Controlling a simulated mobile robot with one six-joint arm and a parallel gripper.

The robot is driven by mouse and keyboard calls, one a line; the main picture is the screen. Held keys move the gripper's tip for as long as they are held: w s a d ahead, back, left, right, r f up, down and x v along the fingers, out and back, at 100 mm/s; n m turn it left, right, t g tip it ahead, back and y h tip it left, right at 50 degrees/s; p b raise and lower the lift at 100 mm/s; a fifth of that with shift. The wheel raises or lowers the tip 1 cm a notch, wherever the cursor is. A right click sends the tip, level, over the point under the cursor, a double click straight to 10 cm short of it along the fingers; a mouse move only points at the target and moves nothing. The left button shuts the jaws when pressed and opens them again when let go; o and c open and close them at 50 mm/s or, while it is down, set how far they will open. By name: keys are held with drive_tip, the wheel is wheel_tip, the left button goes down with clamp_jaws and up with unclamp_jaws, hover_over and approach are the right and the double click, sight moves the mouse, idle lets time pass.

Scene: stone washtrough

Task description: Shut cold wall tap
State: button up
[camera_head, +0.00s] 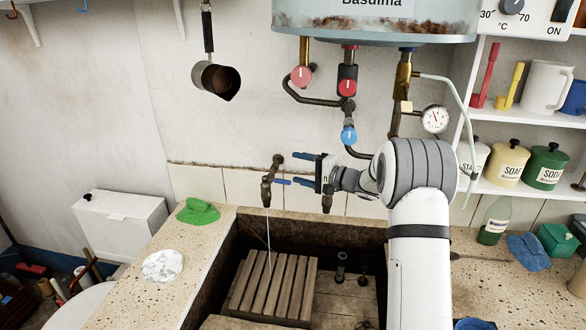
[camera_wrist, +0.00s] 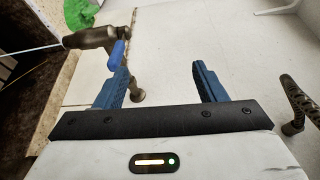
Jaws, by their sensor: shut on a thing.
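The cold wall tap (camera_head: 268,186) is a dark metal tap on the wall above the trough, with a blue lever (camera_head: 282,181) pointing right. It also shows at the upper left of the wrist view (camera_wrist: 92,38), its lever (camera_wrist: 117,53) close to the left fingertip; I cannot tell if they touch. A thin stream of water (camera_head: 268,240) runs from its spout. My gripper (camera_head: 304,169) is just right of this tap. Its blue fingers stand apart in the wrist view (camera_wrist: 160,80), with no thing visibly clamped between them. A second dark tap (camera_head: 327,203) is partly hidden behind my gripper.
The stone trough (camera_head: 222,266) holds a slatted wooden rack (camera_head: 270,285). A green cloth (camera_head: 198,211) lies on its left rim. Above hang boiler valves, one with a blue knob (camera_head: 349,136), and a saucepan (camera_head: 215,80). Shelves with tins (camera_head: 509,161) stand at right.

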drive_tip(key=shift+s+d+r, duration=0.4)
drive_tip(key=shift+s+d, duration=0.15)
drive_tip(key=shift+d, duration=0.05)
drive_tip(key=shift+c, duration=1.4)
drive_tip(key=shift+s+d+f+p, duration=0.4)
drive_tip(key=shift+s+d+f, duration=0.05)
drive_tip(key=shift+s+f, duration=0.05)
drive_tip(key=shift+r+p, duration=0.1)
drive_tip(key=shift+p, duration=0.55)
